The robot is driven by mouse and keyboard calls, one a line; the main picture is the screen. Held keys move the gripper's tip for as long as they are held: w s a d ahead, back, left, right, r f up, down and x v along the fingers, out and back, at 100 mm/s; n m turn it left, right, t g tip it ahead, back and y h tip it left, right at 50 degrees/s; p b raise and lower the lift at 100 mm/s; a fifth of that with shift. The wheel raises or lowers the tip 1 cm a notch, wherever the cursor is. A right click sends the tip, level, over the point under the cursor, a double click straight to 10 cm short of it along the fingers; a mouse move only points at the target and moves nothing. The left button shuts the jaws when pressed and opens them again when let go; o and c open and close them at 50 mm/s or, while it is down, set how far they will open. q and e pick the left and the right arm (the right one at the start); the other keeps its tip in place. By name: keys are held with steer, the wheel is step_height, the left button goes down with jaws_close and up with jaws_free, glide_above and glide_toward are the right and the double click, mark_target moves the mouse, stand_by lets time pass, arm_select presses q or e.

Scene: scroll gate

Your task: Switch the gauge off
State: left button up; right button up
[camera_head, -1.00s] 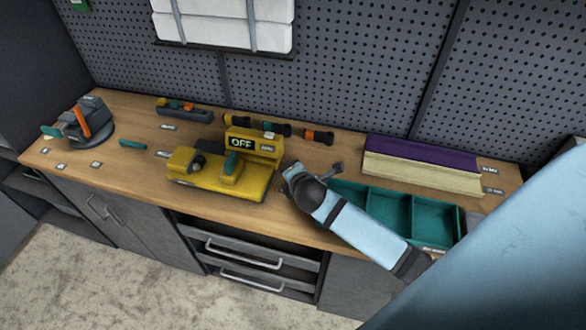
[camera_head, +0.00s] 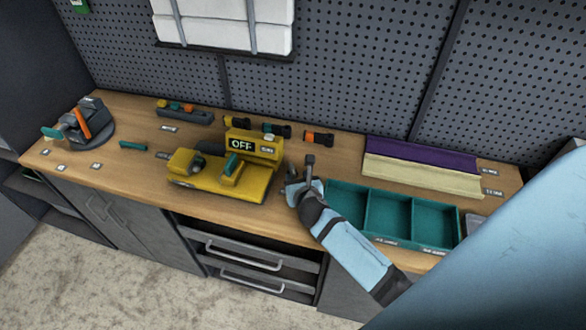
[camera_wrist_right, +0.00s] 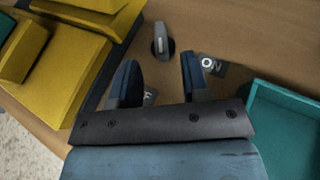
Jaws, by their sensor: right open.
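The yellow gauge (camera_head: 222,178) stands on the bench with a teal block on top, and its display (camera_head: 241,144) reads OFF. In the right wrist view the gauge's yellow body (camera_wrist_right: 62,72) is at the left. A small grey upright lever or knob (camera_wrist_right: 160,42) stands on the bench beside an ON label (camera_wrist_right: 211,65); a second label (camera_wrist_right: 149,97) is partly hidden by a finger. My right gripper (camera_head: 299,180) is right of the gauge. In the wrist view its open, empty fingers (camera_wrist_right: 158,64) point at the lever, which lies just beyond the tips. My left gripper is out of view.
A teal divided tray (camera_head: 388,216) is close on the gripper's right. Purple (camera_head: 420,156) and cream (camera_head: 420,174) strips lie behind it. Several dark cylinders (camera_head: 318,138) lie behind the gauge. A clamp-like device (camera_head: 90,122) stands at the far left.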

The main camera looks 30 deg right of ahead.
mark_target(293, 169)
steer(key=x, duration=0.6)
steer(key=shift+w+f, duration=0.1)
steer(key=shift+w, duration=0.05)
steer(key=shift+c, duration=0.2)
jaws_close()
